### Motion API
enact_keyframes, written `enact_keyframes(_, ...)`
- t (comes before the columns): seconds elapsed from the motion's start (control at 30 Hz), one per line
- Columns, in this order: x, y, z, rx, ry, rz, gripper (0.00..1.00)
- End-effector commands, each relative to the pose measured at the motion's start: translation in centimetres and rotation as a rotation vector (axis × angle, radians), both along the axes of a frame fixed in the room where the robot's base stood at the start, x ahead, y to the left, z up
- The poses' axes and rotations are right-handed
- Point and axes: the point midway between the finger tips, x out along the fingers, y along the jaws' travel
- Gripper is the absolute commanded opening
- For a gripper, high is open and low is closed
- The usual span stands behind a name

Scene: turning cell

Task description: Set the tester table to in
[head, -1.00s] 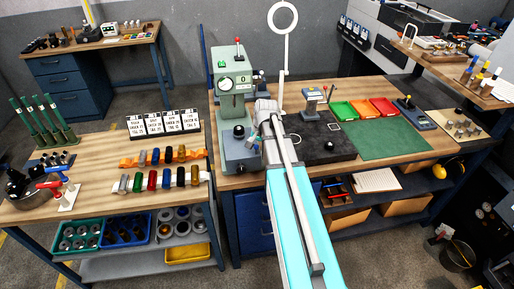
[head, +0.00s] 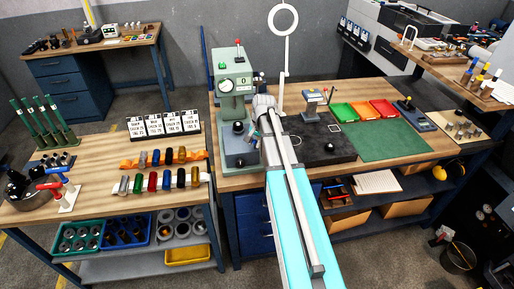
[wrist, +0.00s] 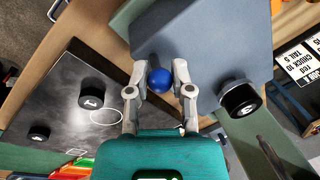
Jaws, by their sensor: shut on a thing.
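The tester (head: 235,80) is a grey-green machine with a dial and a red-topped post, at the left end of the right-hand bench. Its blue-grey lower part (head: 238,155) carries a black knob (head: 238,128). In the wrist view a blue-grey plate (wrist: 215,35) lies beyond my gripper (wrist: 165,78), with a black knob (wrist: 240,98) to the right. My gripper is shut on a blue ball knob (wrist: 159,80), one finger on each side. In the head view my arm hides most of the grip.
A dark plate (head: 335,150) with black knobs lies right of my arm. Green, orange and red trays (head: 370,108) stand behind it. A tall ring-topped post (head: 283,55) rises behind my wrist. The left bench holds coloured cylinders (head: 160,178) and label cards (head: 165,124).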

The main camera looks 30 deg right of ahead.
Motion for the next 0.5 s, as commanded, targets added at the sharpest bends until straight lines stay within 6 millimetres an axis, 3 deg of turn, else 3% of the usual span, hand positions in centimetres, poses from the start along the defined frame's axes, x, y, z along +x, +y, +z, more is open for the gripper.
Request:
enact_keyframes(0.03,1.7,-0.6,0.0,-0.002,-0.001,0.0,0.0)
enact_keyframes(0.1,3.0,-1.0,0.0,-0.003,-0.001,-0.001,0.0)
enact_keyframes(0.5,9.7,-2.9,0.0,-0.004,-0.002,-0.001,0.0)
